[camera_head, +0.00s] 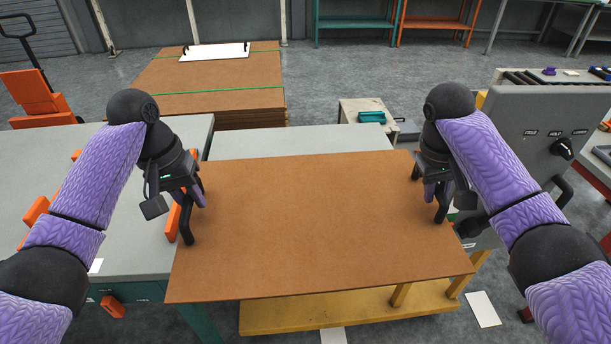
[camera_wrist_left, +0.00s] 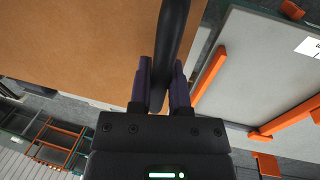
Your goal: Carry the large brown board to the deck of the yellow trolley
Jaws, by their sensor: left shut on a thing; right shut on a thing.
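The large brown board (camera_head: 315,225) is a flat sheet, roughly level, in the middle of the head view. My left gripper (camera_head: 190,197) is shut on a black bar-like handle (camera_head: 186,224) at the board's left edge. The left wrist view shows this black handle (camera_wrist_left: 172,40) between the fingers, beside the board (camera_wrist_left: 75,40). My right gripper (camera_head: 437,190) is shut on a similar black handle (camera_head: 442,208) at the right edge. The yellow trolley (camera_head: 350,308) shows below the board's near edge. The board hides much of it, and I cannot tell whether they touch.
A grey surface (camera_head: 300,142) lies just behind the board. A grey-topped table (camera_head: 60,160) with orange parts stands left. A grey control panel (camera_head: 545,125) stands right. Behind is a stack of brown boards (camera_head: 210,80), with an orange pallet truck (camera_head: 30,95) to its left.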

